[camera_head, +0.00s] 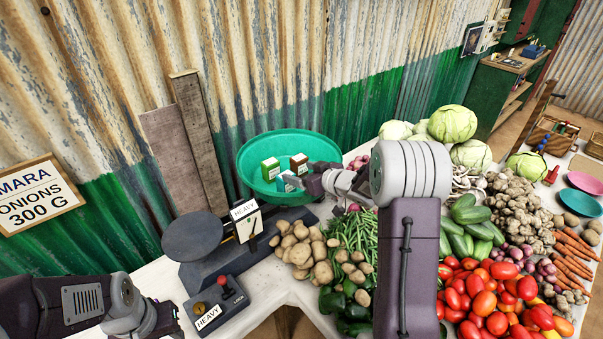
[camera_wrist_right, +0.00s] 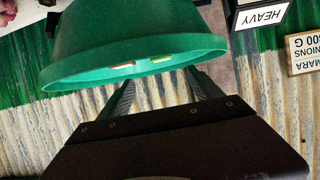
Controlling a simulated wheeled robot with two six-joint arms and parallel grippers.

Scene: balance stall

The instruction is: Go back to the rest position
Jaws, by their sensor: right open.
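My right gripper (camera_head: 291,182) is at the near side of the green bowl (camera_head: 256,155) in the head view. In the right wrist view its two fingers (camera_wrist_right: 162,84) stand apart with nothing held, and the green bowl (camera_wrist_right: 140,40) lies just beyond them. I cannot tell whether they touch its rim. A green-and-white box (camera_head: 270,170) and a brown-topped box (camera_head: 299,164) show in the bowl, with a teal-marked box (camera_head: 285,183) partly hidden by the gripper. My left gripper (camera_head: 168,325) is low at the left, cut by the bottom edge; its fingers are unclear.
A box with a red lever (camera_head: 222,282) stands in front. Potatoes (camera_head: 300,250), green beans (camera_head: 350,235), tomatoes (camera_head: 490,300) and cabbages (camera_head: 452,124) crowd the table around my right arm.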

